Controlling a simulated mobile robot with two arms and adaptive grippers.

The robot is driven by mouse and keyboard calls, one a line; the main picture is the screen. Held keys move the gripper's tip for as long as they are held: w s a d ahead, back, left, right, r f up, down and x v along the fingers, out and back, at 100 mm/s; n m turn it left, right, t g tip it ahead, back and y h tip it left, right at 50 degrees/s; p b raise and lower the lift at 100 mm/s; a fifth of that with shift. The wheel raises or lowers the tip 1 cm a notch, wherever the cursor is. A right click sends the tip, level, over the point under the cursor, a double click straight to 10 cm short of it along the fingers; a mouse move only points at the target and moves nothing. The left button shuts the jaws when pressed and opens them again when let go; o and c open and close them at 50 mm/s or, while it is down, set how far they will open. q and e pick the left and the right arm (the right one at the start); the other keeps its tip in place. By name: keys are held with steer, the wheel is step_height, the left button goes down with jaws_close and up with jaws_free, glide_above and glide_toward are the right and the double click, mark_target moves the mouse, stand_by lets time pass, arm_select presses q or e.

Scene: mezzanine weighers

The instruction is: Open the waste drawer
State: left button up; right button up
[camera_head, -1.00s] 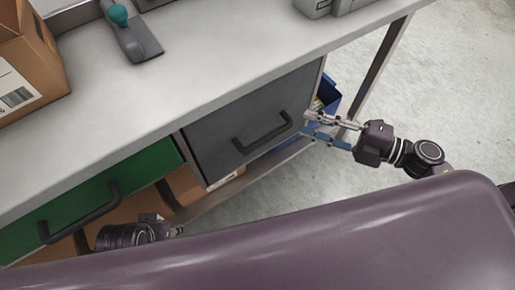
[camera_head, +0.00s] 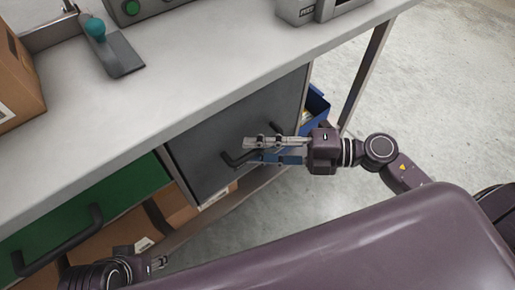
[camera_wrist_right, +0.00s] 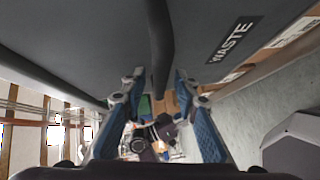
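The waste drawer is a dark grey front (camera_head: 205,145) under the white counter, and it looks shut. Its black bar handle (camera_head: 232,160) is partly hidden by my right gripper (camera_head: 254,151). In the right wrist view the drawer front (camera_wrist_right: 80,45) carries a WASTE label (camera_wrist_right: 234,40). The handle (camera_wrist_right: 160,45) comes down between the two spread fingers of my right gripper (camera_wrist_right: 154,85), with gaps visible on both sides. My left gripper (camera_head: 158,263) is low at the left, small and partly hidden, below the green drawer.
A green drawer (camera_head: 110,205) with a black handle (camera_head: 65,243) is to the left. Cardboard boxes (camera_head: 172,205) sit below. A blue bin (camera_head: 318,103) stands right of the drawer, beside a table leg (camera_head: 365,70). The floor to the right is clear.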

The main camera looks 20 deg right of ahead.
steer(key=shift+c, duration=0.2)
jaws_close()
arm_select(q)
steer(key=shift+s, duration=0.1)
